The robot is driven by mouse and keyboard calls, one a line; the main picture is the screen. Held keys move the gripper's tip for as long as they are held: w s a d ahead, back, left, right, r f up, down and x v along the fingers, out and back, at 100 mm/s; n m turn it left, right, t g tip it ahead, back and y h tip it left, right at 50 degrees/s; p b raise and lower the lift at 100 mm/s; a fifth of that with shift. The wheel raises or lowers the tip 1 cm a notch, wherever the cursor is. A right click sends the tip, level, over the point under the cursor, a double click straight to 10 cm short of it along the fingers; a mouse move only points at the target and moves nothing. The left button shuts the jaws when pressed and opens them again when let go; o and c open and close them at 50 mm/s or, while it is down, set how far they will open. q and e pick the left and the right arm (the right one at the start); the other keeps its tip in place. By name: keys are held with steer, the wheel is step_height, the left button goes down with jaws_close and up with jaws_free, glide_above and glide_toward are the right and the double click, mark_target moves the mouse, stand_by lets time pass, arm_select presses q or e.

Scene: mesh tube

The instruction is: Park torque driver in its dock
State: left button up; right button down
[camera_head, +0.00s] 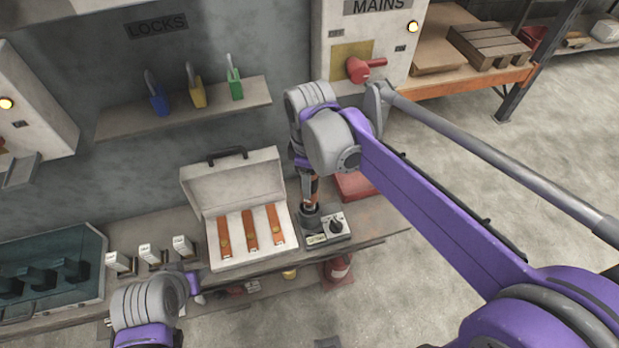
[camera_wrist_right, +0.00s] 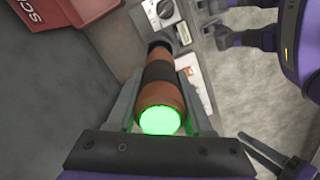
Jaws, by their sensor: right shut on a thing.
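The torque driver is an orange tool with a dark band; its orange body (camera_head: 315,188) shows in the head view, below my right gripper (camera_head: 303,163). In the right wrist view my right gripper (camera_wrist_right: 162,98) is shut around the driver (camera_wrist_right: 160,97), whose near end glows green. The driver stands roughly upright, its lower end at a dark grey round holder (camera_head: 310,218), likely the dock, on the bench. I cannot tell how deep it sits. My left gripper (camera_head: 192,287) is at the bench front, left of the open case; its jaws are unclear.
A small panel with a black knob (camera_head: 336,225) adjoins the holder. A red box (camera_head: 354,187) lies behind. White blocks (camera_head: 150,256) and a dark tray (camera_head: 50,270) are further left.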

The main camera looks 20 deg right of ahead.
arm_select(q)
steer(key=shift+s+f+b, duration=0.25)
steer(key=shift+f+b, duration=0.3)
steer(key=shift+f, duration=0.2)
steer(key=shift+s+f+b, duration=0.3)
steer(key=shift+f+b, duration=0.25)
steer(key=shift+f, duration=0.2)
steer(key=shift+s+f+b, duration=0.25)
steer(key=shift+f+b, duration=0.3)
steer(key=shift+f, duration=0.2)
arm_select(e)
steer(key=shift+f, duration=2.9)
steer(key=shift+c, duration=1.1)
jaws_free()
step_height(320, 180, up, 11)
steer(key=shift+f+p, duration=0.1)
steer(key=shift+p, duration=0.3)
arm_select(q)
steer(key=shift+w+r, duration=0.15)
steer(key=shift+r, duration=0.45)
arm_select(e)
steer(key=s+d+f+m+t, duration=0.2)
steer(key=s+d+f+m, duration=0.1)
steer(key=s+f+m, duration=0.3)
steer(key=s+d+f+m+t, duration=0.3)
steer(key=s+f+m, duration=0.3)
steer(key=s+f, duration=0.2)
steer(key=shift+d, duration=0.3)
